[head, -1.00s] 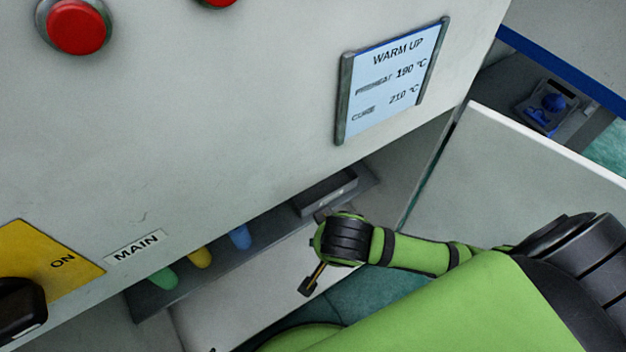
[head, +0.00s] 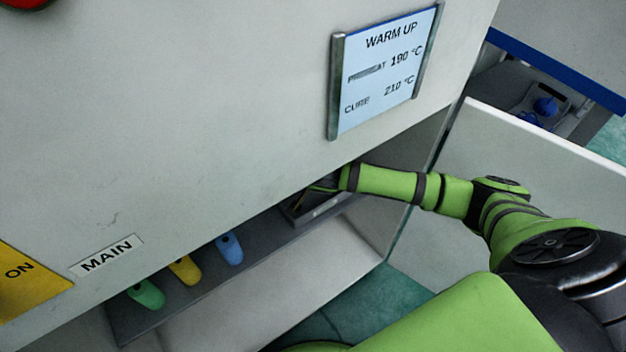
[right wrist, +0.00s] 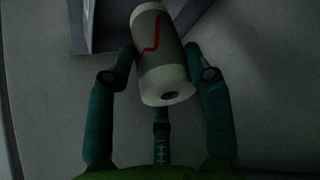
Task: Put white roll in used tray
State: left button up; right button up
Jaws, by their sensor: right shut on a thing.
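The white roll (right wrist: 160,58), with a grey paper face and a red line, is between the fingers of my right gripper (right wrist: 160,60) in the right wrist view. One end with a dark core hole faces the camera. The gripper is shut on it. A grey tray (head: 318,211) stands on the shelf under the machine panel in the head view. Its label is too small to read. The tray's wall (right wrist: 88,35) also shows in the right wrist view, beside and beyond the roll. In the head view the right hand is at the tray, largely hidden by the panel edge. My left gripper is out of view.
Green (head: 146,293), yellow (head: 184,270) and blue (head: 229,247) handled items lie on the dark shelf (head: 200,283) left of the tray. The machine panel (head: 220,130) overhangs the shelf. A pale side panel (head: 540,170) stands to the right.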

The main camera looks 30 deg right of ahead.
jog(key=f, duration=0.3)
jog(key=f+b, duration=0.1)
jog(key=f, duration=0.1)
jog(key=shift+w+d, duration=0.1)
jog(key=shift+w, duration=0.25)
jog(key=shift+w+d+g, duration=0.2)
jog(key=shift+w+g, duration=0.1)
jog(key=shift+w, duration=0.25)
jog(key=shift+w+d+g+y, duration=0.3)
jog(key=shift+w+g+y, duration=0.4)
jog(key=shift+g, duration=0.4)
jog(key=shift+f+b, duration=0.4)
jog(key=shift+f, duration=0.45)
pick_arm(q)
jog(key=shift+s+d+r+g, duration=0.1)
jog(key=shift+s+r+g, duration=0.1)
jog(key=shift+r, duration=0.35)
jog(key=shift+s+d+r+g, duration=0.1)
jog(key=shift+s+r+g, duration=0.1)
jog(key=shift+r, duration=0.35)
pick_arm(e)
jog(key=o, duration=1.2)
